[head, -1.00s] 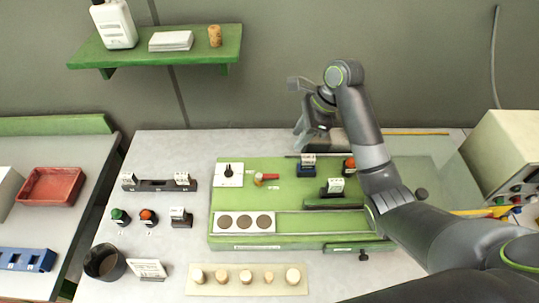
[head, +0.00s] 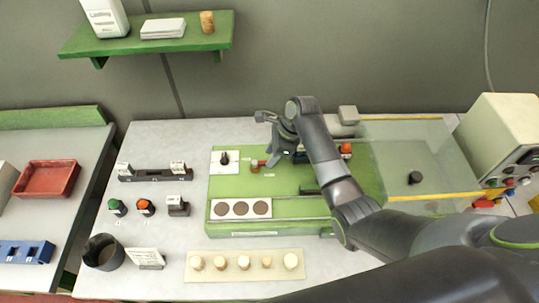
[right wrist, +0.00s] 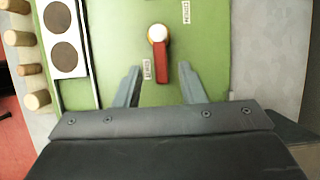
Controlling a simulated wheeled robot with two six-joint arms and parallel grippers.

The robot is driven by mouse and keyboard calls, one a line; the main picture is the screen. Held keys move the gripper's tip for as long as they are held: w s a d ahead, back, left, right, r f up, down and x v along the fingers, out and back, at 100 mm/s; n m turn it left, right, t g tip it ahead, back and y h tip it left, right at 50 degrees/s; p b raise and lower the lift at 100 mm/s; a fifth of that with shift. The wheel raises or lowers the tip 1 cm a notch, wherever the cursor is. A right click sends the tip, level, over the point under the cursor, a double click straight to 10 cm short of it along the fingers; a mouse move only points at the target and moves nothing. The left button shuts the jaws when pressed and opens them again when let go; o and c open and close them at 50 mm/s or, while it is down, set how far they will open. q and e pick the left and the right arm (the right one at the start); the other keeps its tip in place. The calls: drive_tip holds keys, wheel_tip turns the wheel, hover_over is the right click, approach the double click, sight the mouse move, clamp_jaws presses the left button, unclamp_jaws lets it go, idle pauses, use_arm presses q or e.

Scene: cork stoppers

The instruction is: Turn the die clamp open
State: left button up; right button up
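The die clamp is a small red lever with a pale round pivot on the green machine plate, and it shows in the head view (head: 256,166). In the right wrist view the clamp's red lever (right wrist: 162,62) points from its pivot toward my right gripper. My right gripper (right wrist: 160,82) is open, one finger on each side of the lever's near end, with gaps to both; I cannot tell its height above the plate. In the head view my right gripper (head: 273,156) is just right of the clamp. My left gripper is not in view.
A black knob on a white plate (head: 225,160) sits left of the clamp. A white strip with dark discs (head: 240,208) lies in front. A board of corks (head: 244,264) is nearer. A clear panel (head: 415,160) and a control box (head: 500,140) stand right.

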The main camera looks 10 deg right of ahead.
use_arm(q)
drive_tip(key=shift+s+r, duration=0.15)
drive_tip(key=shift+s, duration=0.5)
use_arm(e)
drive_tip(key=shift+x, duration=0.95)
clamp_jaws()
drive_tip(key=shift+w, duration=0.1)
